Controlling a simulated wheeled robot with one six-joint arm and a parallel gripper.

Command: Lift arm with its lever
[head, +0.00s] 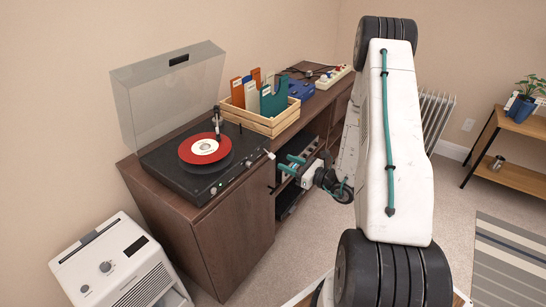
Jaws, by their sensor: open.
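A wooden crate (262,124) of record sleeves stands behind the turntable, with a blue device (299,89) and a power strip (334,77) farther back. The cabinet's open shelves (295,195) lie below my gripper. A white appliance (120,262) stands on the floor at front left.

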